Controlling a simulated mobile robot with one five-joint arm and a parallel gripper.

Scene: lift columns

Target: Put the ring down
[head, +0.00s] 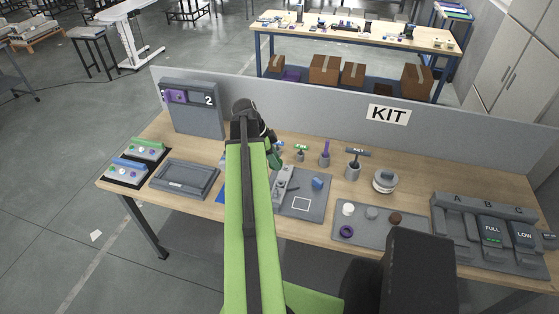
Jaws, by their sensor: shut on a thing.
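My gripper (272,153) is at the far end of my green arm, over the back middle of the wooden table (425,181). It is seen from behind and partly covered by my own arm. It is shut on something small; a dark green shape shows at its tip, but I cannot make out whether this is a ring. A purple ring (347,232) lies flat on the grey mat (372,237) at the right front, apart from my gripper.
A grey panel marked 2 (191,105) stands at the back left. An empty grey tray (184,180) lies in front of it. Upright tools in holders (353,168) stand right of my gripper. A grey A-B-C dock (490,230) is at the right. A partition (330,100) closes the back.

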